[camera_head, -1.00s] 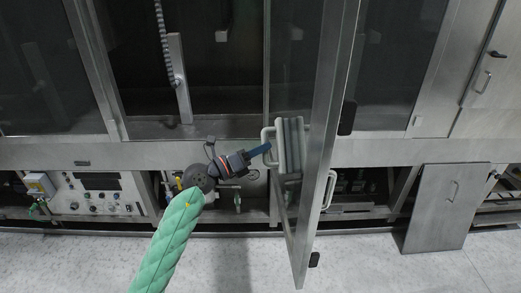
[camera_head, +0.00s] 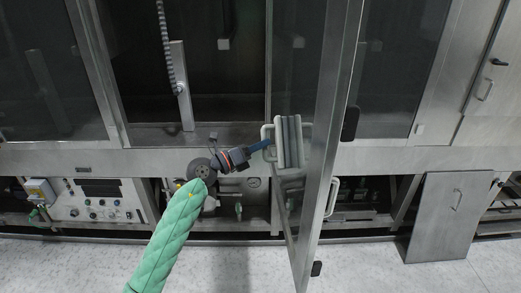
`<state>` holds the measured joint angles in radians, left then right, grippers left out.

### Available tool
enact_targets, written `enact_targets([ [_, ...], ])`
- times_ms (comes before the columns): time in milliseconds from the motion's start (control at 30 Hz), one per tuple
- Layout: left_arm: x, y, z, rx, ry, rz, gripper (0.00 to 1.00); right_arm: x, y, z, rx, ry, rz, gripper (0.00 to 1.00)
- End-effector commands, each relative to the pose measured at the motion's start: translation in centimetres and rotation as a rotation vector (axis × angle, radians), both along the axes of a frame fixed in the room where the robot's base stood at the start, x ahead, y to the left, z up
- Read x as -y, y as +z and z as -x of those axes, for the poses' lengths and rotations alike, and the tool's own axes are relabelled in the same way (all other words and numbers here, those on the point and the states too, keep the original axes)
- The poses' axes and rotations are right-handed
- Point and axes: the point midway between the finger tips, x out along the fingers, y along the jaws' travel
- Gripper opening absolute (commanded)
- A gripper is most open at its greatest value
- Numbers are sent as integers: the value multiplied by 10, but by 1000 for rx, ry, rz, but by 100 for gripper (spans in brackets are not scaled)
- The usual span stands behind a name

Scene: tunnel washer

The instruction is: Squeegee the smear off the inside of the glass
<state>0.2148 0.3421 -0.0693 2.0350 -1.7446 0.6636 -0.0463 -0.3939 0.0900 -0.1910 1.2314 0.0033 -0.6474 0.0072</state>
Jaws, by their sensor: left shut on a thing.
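The glass door (camera_head: 327,130) stands open, seen nearly edge-on with a metal frame. The squeegee (camera_head: 290,143), a grey ribbed block with a pale loop handle (camera_head: 266,138), is upright at the left face of the door. I cannot tell whether it touches the glass. My left gripper (camera_head: 266,144), with blue fingers, is shut on the loop handle from the left. My left arm in its green sleeve comes up from below. I cannot make out the smear. My right gripper is not in view.
Behind is the washer's dark open bay with a hanging chain hose (camera_head: 164,45) and an upright metal bar (camera_head: 182,90). A control panel (camera_head: 95,200) is at lower left. A loose metal panel (camera_head: 442,220) leans at right. The floor in front is clear.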

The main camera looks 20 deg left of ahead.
Motion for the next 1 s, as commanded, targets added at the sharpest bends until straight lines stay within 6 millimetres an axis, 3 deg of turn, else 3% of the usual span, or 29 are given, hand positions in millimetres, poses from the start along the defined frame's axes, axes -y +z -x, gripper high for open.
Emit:
enact_targets([
  [1000, -22, 0, -53, 1, 0, -1, 0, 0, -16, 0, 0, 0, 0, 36],
])
